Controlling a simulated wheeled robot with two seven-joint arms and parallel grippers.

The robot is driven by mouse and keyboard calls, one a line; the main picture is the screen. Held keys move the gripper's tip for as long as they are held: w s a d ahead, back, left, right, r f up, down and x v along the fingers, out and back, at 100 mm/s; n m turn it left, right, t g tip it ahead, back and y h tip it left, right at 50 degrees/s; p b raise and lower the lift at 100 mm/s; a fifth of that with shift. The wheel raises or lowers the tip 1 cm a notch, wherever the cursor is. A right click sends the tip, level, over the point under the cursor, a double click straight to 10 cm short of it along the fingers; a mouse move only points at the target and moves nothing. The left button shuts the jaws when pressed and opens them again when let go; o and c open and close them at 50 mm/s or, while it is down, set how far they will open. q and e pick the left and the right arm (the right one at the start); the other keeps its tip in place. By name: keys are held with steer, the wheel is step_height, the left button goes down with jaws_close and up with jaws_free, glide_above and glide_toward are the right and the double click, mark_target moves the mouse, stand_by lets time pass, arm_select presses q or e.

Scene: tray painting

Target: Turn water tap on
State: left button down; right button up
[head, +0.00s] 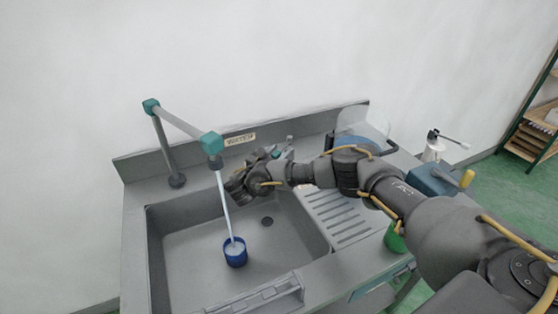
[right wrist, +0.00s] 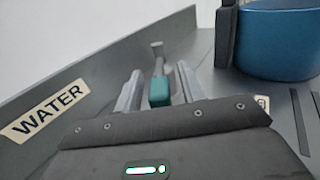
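The faucet (head: 165,145) stands at the sink's back left, with teal joints and a spout reaching forward. A stream of water (head: 225,205) runs from the spout into a blue cup (head: 235,258) standing in the sink. The tap lever has a teal end (right wrist: 159,91) and rises from the back ledge near the WATER label (right wrist: 45,112). My right gripper (right wrist: 158,88) is open, with one finger on each side of the teal end and gaps visible. My left gripper is out of view.
The grey sink basin (head: 190,265) has a ribbed drainboard (head: 340,217) to its right. A blue pot (right wrist: 285,45) stands close to the right of the gripper. A green cup (head: 394,238) is under my right arm.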

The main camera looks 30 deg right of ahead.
steer(key=shift+w+d, duration=0.15)
steer(key=shift+d, duration=0.05)
steer(key=shift+c, duration=0.3)
jaws_close()
